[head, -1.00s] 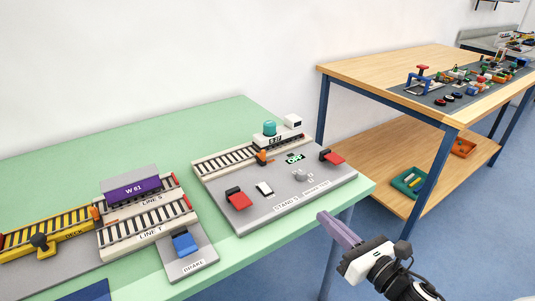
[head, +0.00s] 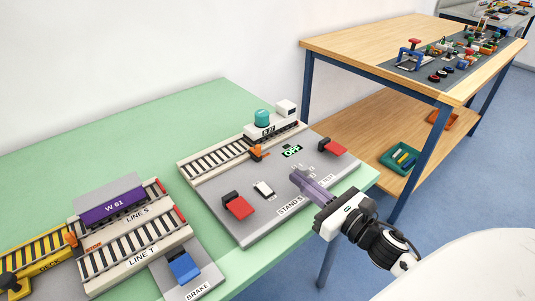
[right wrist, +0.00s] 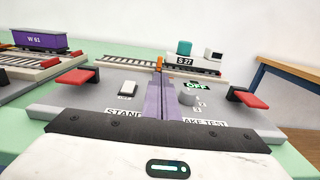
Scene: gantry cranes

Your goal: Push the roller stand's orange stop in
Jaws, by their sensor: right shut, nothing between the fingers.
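The roller stand (head: 215,188) is a grey plate on the green table, with a track along its back. Its orange stop (head: 257,152) sits at the near side of the track, left of the white loco marked S 27 (head: 268,130). In the right wrist view the orange stop (right wrist: 158,61) shows just beyond the fingertips, partly hidden by them. My right gripper (head: 294,173) is shut and empty over the stand's front half, its purple fingers pointing toward the track, apart from the stop in the head view. My left gripper is out of view.
Red pedals stand left (head: 238,207) and right (head: 333,147) of my fingers. A white rocker switch (head: 264,189), a grey knob (right wrist: 187,96) and a green OFF display (head: 291,150) are on the plate. A purple wagon (head: 112,206) and a blue brake pedal (head: 184,266) are at left.

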